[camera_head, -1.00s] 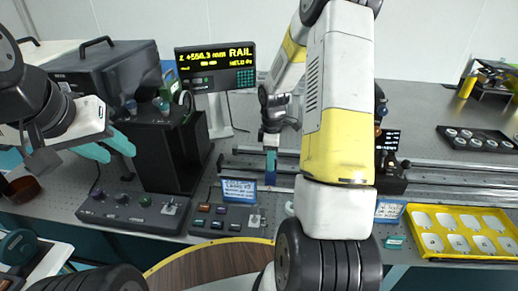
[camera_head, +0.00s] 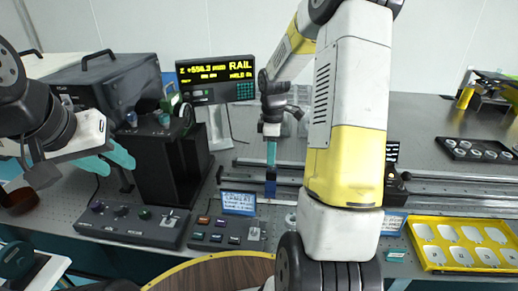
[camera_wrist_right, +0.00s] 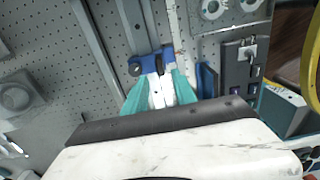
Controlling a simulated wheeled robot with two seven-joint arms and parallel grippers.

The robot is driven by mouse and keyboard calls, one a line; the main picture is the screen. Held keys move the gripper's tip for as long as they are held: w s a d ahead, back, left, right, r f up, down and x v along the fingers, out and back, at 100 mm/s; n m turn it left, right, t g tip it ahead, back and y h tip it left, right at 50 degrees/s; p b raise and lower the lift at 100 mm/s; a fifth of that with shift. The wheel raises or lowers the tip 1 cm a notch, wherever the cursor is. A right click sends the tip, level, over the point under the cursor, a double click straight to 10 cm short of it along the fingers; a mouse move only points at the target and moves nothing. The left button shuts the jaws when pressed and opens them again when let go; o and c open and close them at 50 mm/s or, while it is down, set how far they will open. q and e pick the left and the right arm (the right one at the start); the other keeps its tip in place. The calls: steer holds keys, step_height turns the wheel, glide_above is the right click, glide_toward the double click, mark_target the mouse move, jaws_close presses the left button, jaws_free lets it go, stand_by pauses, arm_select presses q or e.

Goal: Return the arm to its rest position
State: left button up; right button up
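My right gripper (camera_head: 271,160) hangs above the blue rail carriage (camera_head: 270,189) in the head view. In the right wrist view its teal fingers (camera_wrist_right: 160,80) stand apart, with a pale strip visible between them. The blue carriage (camera_wrist_right: 152,62) with dark knobs lies just beyond the fingertips there. The fingers look clear of it. My left gripper (camera_head: 122,158) is at the left, its teal fingers apart and empty, in front of the black box. My right arm's white and yellow links hide part of the rail and bench.
Rails (camera_head: 450,178) run along the bench. A lit display (camera_head: 215,80) reads RAIL and HELD. A black housing (camera_head: 165,165), control boxes (camera_head: 130,226) and a blue-framed label (camera_head: 238,203) stand near the left gripper and carriage. A yellow tray (camera_head: 418,256) is at the right.

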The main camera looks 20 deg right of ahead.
steer(key=s+a+r+m+t, duration=0.1)
steer(key=s+a+r+m, duration=0.2)
steer(key=r, duration=0.4)
steer(key=s+a+r+m+t, duration=0.2)
steer(key=s+r+m, duration=0.1)
steer(key=s+r, duration=0.3)
steer(key=s+a+r+m+t+y, duration=0.2)
steer(key=s+r+m, duration=0.4)
steer(key=s, duration=0.6)
steer(key=shift+s+a+r+m+t, duration=0.45)
steer(key=shift+a+t, duration=0.15)
steer(key=shift+a, duration=0.6)
steer(key=shift+o, duration=0.2)
